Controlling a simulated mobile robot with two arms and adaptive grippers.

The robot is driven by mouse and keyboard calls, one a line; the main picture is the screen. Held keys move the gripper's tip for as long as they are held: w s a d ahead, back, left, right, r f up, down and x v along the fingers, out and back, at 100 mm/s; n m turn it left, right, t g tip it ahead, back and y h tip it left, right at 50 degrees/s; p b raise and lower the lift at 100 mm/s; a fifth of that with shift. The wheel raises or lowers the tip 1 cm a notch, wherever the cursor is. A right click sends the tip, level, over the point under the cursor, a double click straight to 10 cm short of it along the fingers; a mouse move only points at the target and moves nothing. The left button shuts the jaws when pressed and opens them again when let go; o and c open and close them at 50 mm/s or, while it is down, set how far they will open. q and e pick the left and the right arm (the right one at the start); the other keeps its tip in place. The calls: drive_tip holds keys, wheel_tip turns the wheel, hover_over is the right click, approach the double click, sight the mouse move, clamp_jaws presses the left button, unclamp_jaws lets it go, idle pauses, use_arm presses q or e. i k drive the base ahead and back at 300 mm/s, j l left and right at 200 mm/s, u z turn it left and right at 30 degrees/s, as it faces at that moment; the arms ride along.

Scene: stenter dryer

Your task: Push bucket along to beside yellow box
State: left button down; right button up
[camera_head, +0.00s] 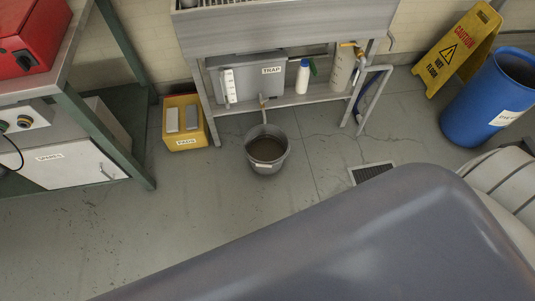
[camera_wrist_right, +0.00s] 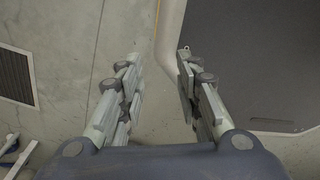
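A grey bucket (camera_head: 267,150) with brown liquid and a small white label stands upright on the floor, in front of the sink stand. A yellow box (camera_head: 185,122) labelled PADS, with two grey pads in it, stands on the floor to the left of the bucket, with a gap of floor between them. My right gripper (camera_wrist_right: 157,95) shows in the right wrist view, its two fingers apart with only floor between them. It is away from the bucket, which is not in that view. My left gripper is not in view.
The sink stand (camera_head: 283,100) holds a grey trap box and bottles on its low shelf. A floor drain (camera_head: 371,172) lies right of the bucket. A blue barrel (camera_head: 487,104) and yellow caution sign (camera_head: 456,50) stand at right. A green-framed bench (camera_head: 104,132) is at left.

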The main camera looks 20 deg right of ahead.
sight(269, 144)
drive_tip(key=i+l, duration=0.25)
drive_tip(key=l, duration=0.15)
drive_tip(key=i+l, duration=0.2)
drive_tip(key=l, duration=0.15)
drive_tip(key=i+l, duration=0.25)
drive_tip(key=l, duration=0.15)
drive_tip(key=i+l+u, duration=0.1)
drive_tip(key=l, duration=0.25)
drive_tip(key=i, duration=0.1)
